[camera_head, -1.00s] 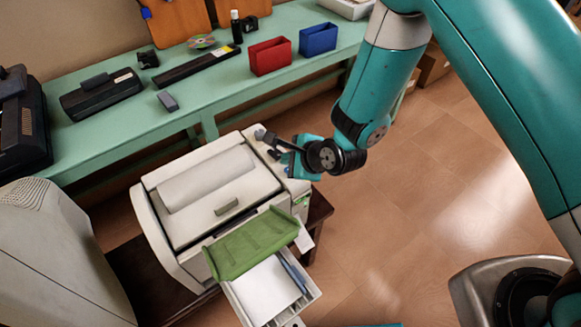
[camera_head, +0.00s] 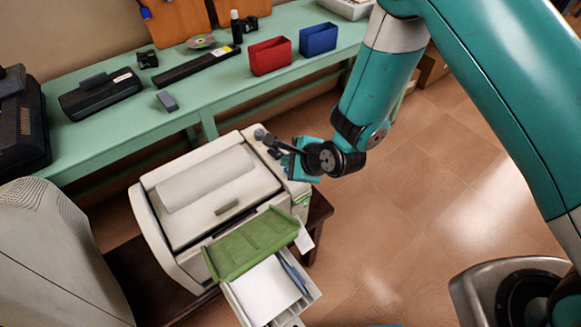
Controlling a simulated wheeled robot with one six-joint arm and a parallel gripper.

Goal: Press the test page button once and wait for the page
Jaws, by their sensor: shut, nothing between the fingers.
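The printer (camera_head: 157,222) is a cream-white box with a closed lid, standing on a dark wooden stand. Its control strip (camera_head: 297,187) runs along the right side of the top. My gripper (camera_head: 266,141) is shut and empty, with its dark fingertips over the far end of that strip. The gripper and wrist hide part of the strip, so I cannot make out the test page button or tell whether the tips touch it. A green output tray (camera_head: 250,244) slopes from the front and looks empty. Below it, white paper (camera_head: 264,293) lies in the open paper drawer.
A green bench (camera_head: 120,112) behind holds a black cartridge (camera_head: 101,95), a red bin (camera_head: 270,56) and a blue bin (camera_head: 318,39). A beige monitor-like casing (camera_head: 60,260) stands close on the left.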

